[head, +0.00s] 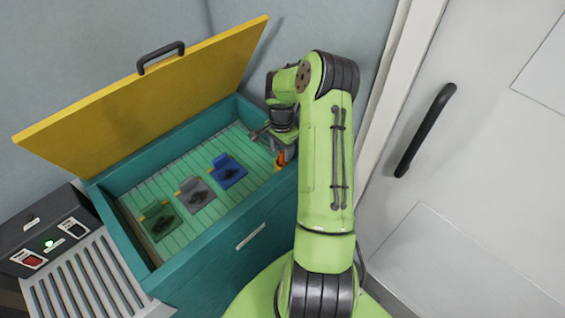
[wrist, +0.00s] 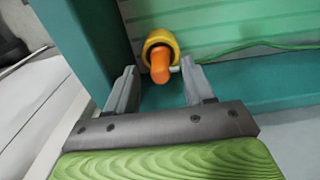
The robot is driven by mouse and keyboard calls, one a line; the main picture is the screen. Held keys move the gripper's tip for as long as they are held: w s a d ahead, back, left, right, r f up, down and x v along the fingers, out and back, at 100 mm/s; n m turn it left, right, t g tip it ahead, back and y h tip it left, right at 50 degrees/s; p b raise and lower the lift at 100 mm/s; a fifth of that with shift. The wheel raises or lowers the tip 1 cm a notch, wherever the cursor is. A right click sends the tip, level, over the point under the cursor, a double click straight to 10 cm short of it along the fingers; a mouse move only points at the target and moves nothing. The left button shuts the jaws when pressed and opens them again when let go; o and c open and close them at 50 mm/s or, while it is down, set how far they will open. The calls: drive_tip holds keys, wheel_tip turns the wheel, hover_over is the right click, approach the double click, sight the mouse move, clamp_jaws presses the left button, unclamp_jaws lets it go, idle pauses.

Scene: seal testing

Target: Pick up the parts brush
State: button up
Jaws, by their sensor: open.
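The parts brush appears to be the orange-handled piece (wrist: 160,68) with a yellow collar-like part around its far end, beside the teal inner wall in the wrist view. It also shows as a small orange and yellow shape (head: 280,160) at the right end of the teal bin in the head view. Its bristles are not visible. My gripper (wrist: 159,74) is open, with one finger on each side of the orange handle in the picture. I cannot tell whether either finger touches it. In the head view my gripper is partly hidden by my arm.
The teal bin (head: 215,247) has its yellow lid (head: 150,85) raised. Green (head: 163,222), grey (head: 196,192) and blue (head: 229,171) pieces lie on its slatted floor. A thin green hose or cord (wrist: 245,44) runs to the right. A control box (head: 50,240) stands at left.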

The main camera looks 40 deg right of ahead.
wheel_tip(320, 180, down, 2)
drive_tip(key=shift+d+f, duration=0.15)
drive_tip(key=shift+f, duration=0.05)
drive_tip(key=shift+r, duration=0.1)
clamp_jaws()
wheel_tip(320, 180, up, 10)
drive_tip(key=shift+p, duration=0.35)
